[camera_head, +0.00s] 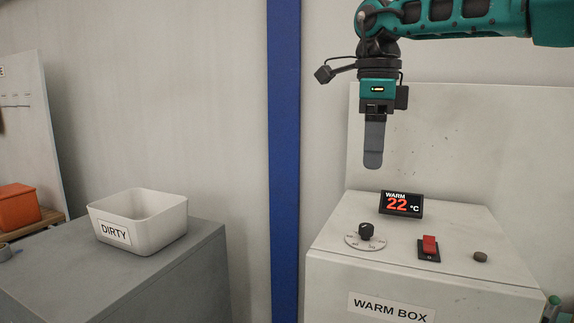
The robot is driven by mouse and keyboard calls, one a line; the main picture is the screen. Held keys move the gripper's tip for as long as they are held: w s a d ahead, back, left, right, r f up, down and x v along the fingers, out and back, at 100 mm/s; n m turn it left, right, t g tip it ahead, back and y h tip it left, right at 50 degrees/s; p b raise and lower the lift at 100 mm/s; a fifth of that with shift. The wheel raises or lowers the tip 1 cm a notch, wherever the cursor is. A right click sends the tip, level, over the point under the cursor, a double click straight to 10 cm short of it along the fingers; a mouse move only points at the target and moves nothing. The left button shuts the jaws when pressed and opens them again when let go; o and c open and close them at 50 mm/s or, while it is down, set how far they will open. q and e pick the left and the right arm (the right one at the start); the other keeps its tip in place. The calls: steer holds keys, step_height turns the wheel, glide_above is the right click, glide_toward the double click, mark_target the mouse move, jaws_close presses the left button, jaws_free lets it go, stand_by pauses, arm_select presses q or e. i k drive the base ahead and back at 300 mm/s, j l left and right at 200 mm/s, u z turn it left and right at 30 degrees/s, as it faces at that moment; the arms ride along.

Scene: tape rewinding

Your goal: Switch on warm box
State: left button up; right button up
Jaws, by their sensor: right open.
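The warm box (330,275) is a white cabinet at the lower right, labelled "WARM BOX" on its front. On its top are a red rocker switch (430,244) in a black frame, a black dial knob (366,231) on a marked disc, and a small dark button (480,257). A display (401,204) behind them reads "WARM 22 °C". My right gripper (374,160) hangs from the teal arm above the display, pointing down, open and empty, apart from the switch. Its fingers overlap in this view. My left gripper is out of view.
A white bin (160,226) labelled "DIRTY" stands on a grey cabinet (190,262) at the left. An orange box (18,207) sits at the far left edge. A blue post (284,150) rises between the cabinets. A light panel (480,140) stands behind the warm box.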

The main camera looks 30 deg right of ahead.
mark_target(429, 242)
steer(key=k+j, duration=0.55)
steer(key=j, duration=0.2)
steer(key=k+j, duration=0.6)
steer(key=j, duration=0.1)
